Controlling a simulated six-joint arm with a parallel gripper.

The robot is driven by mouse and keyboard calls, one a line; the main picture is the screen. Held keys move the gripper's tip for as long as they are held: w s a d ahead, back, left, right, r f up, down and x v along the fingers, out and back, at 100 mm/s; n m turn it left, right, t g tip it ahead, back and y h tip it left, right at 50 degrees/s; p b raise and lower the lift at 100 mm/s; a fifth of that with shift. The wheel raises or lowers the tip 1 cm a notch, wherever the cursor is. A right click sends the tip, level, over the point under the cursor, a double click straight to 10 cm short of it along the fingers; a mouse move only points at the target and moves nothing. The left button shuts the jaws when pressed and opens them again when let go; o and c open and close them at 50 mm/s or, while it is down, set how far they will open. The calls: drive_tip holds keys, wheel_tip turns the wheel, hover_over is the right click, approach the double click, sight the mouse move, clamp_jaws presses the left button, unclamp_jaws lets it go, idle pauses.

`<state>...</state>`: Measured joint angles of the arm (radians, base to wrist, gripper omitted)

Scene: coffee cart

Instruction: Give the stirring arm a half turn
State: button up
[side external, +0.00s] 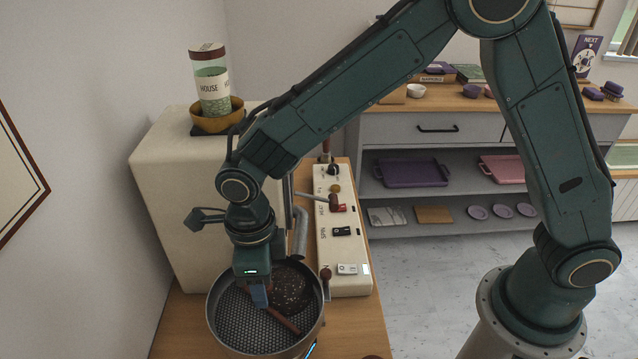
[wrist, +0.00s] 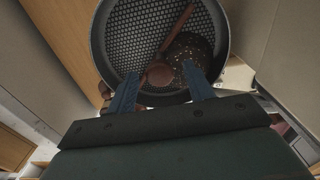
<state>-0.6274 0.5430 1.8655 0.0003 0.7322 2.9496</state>
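The stirring arm is a brown bar (side external: 283,320) lying across a round metal tray (side external: 209,312) with a perforated floor. In the wrist view the bar (wrist: 179,32) runs up and right from a round brown knob (wrist: 160,74). My gripper (side external: 260,303) is down inside the tray's rim. In the wrist view its two blue fingers (wrist: 159,70) stand wide apart, one on each side of the knob, with visible gaps. The fingers hold nothing. In the side view my gripper hides the knob and part of the bar.
A dark patch of beans (side external: 291,287) lies on the tray floor near the bar. A cream control panel (side external: 344,252) with switches stands just right of the tray, and a large cream housing (side external: 175,195) stands behind it. A jar (side external: 211,84) sits in a bowl on top.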

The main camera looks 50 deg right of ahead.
wheel_tip(320, 180, up, 14)
idle(0.9)
drive_tip(key=shift+d+f, duration=0.1)
drive_tip(key=shift+f, duration=0.1)
drive_tip(key=c, duration=0.7)
drive_tip(key=shift+d+f+n, duration=0.15)
drive_tip(key=shift+f+n, duration=0.1)
drive_tip(key=shift+n, duration=0.05)
drive_tip(key=c, duration=0.4)
drive_tip(key=s+d+f+n, duration=0.1)
drive_tip(key=f+n, duration=0.1)
drive_tip(key=s+d+f+n+y, duration=0.1)
drive_tip(key=s+d+f+n, duration=0.1)
drive_tip(key=f+n, duration=0.1)
drive_tip(key=s+d+f+n+y, duration=0.1)
drive_tip(key=s+f+n, duration=0.1)
drive_tip(key=f, duration=0.1)
drive_tip(key=shift+s+d+f+n, duration=0.1)
drive_tip(key=shift+d+f+n, duration=0.15)
drive_tip(key=shift+n, duration=0.15)
clamp_jaws()
drive_tip(key=shift+s+f+n+y, duration=0.3)
